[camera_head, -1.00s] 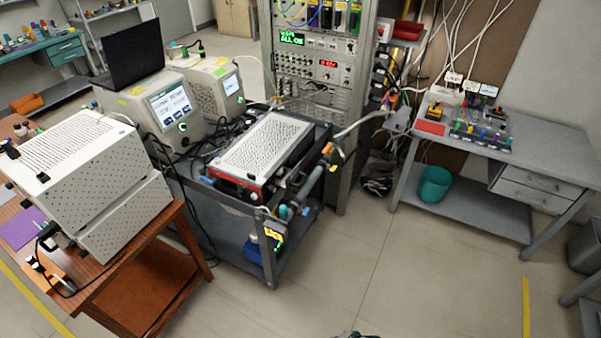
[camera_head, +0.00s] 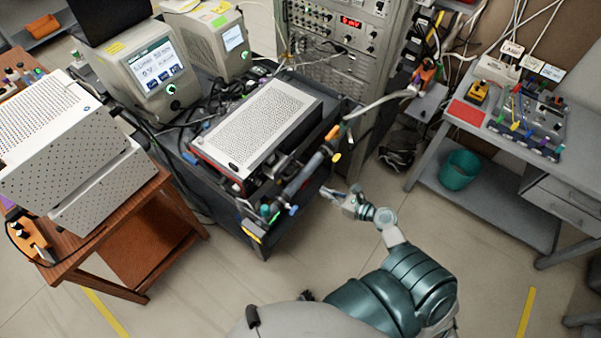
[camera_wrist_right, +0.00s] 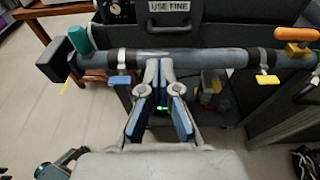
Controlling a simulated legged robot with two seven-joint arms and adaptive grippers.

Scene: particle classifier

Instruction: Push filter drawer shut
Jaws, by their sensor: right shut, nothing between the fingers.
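My right gripper (camera_head: 328,191) is shut and empty beside the front right edge of the dark cart. In the right wrist view its fingertips (camera_wrist_right: 158,66) are together, just below a grey pipe (camera_wrist_right: 190,59); I cannot tell whether they touch it. The pipe (camera_head: 303,176) runs along the cart's side in the head view. Beyond it, the wrist view shows a dark panel with a label reading "USE FINE" (camera_wrist_right: 169,6). I cannot tell clearly which part is the filter drawer, or how far open it is. My left gripper is not clearly in view.
A perforated white-topped box (camera_head: 258,125) sits on the cart (camera_head: 262,228). A wooden table (camera_head: 140,250) stands left and a grey bench (camera_head: 480,148) right. Coloured valves and handles, such as an orange one (camera_wrist_right: 297,34), project from the pipe. The floor between cart and bench is open.

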